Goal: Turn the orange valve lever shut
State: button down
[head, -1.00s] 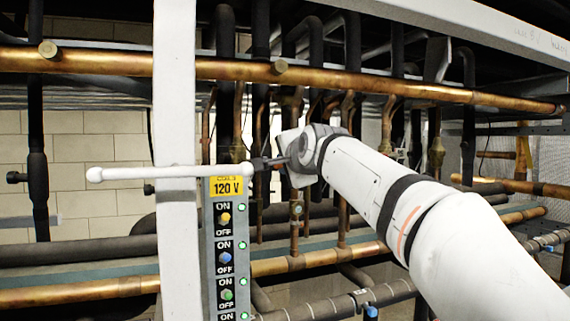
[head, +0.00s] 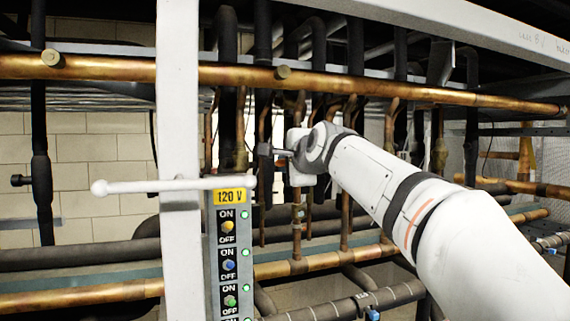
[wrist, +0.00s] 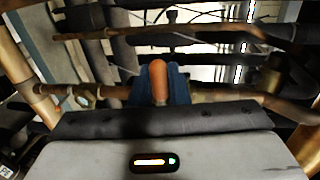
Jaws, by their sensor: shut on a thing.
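The orange valve lever (wrist: 159,80) shows in the wrist view as a rounded orange end between the two blue fingers of my gripper (wrist: 160,88). The fingers are shut on it, one on each side. In the head view my gripper (head: 268,150) is in front of the copper and dark pipes, just right of the white upright post, with its jaws pointing left. The lever cannot be made out in the head view, and the valve body is hidden.
A white post (head: 180,90) stands left of my gripper. A switch panel marked 120 V (head: 230,197) and a white rod with a ball end (head: 140,186) are just below. A thick copper pipe (head: 380,83) crosses above. Vertical pipes (head: 297,215) stand close behind.

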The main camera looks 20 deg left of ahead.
jog(key=c, duration=1.4)
grip_release()
jog(key=shift+c, duration=0.2)
jog(key=b+v, duration=0.2)
jog(key=v, duration=0.6)
jog(key=shift+b, duration=0.3)
jog(key=shift+a, duration=0.1)
